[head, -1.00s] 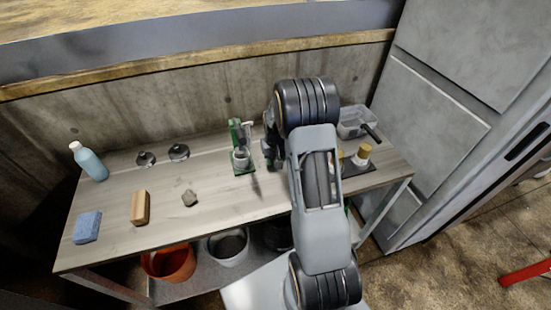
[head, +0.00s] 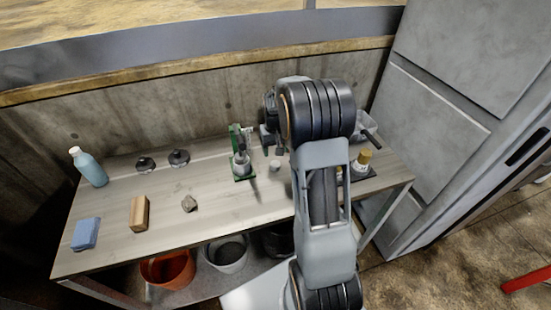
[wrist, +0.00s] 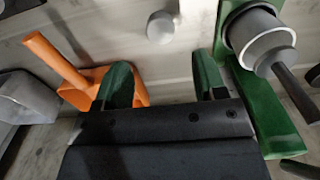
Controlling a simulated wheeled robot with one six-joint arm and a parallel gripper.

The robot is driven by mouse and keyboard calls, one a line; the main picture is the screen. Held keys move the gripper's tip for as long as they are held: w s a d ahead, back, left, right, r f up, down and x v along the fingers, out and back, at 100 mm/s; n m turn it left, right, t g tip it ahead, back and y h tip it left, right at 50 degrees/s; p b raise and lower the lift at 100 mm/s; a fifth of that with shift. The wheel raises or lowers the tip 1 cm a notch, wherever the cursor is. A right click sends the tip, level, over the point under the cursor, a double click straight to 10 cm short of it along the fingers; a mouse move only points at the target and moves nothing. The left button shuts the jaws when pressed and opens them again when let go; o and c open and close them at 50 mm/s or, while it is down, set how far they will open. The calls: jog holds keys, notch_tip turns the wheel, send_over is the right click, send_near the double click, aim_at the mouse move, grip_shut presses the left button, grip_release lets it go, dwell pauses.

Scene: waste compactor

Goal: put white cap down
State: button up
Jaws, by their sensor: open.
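The white cap (head: 275,165) rests on the tabletop just right of a green stand (head: 241,165). The wrist view also shows the cap (wrist: 160,27), apart from the fingers and beyond their tips. My gripper (wrist: 163,78) is open and empty, its two green fingers spread. In the head view my arm hides the fingers. In the wrist view the green stand (wrist: 262,105) with its grey cup is close to the right finger.
An orange scoop-like tool (wrist: 90,82) lies by the left finger. The front middle is clear.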

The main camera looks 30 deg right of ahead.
jog(key=shift+o, duration=0.4)
notch_tip(320, 180, up, 3)
jog(key=shift+r, duration=0.1)
jog(key=b, duration=0.2)
jog(key=f+b, duration=0.1)
jog(key=b, duration=0.1)
jog(key=shift+w+a+t+b, duration=0.2)
jog(key=shift+a+t+b, duration=0.2)
jog(key=m+t+h+b, duration=0.2)
jog(key=m+t+b, duration=0.15)
jog(key=b, duration=0.95)
send_near(275, 164)
jog(key=shift+m+g, duration=0.35)
jog(key=shift+m, duration=0.2)
jog(key=x, duration=0.3)
jog(key=b+x, duration=0.1)
jog(key=x, duration=0.2)
jog(key=b+x, duration=0.1)
jog(key=x, duration=0.2)
jog(key=shift+w+d, duration=0.15)
jog(key=shift+w, duration=0.25)
jog(key=shift+h, duration=0.3)
jog(key=c, duration=1)
jog(key=shift+c, duration=0.2)
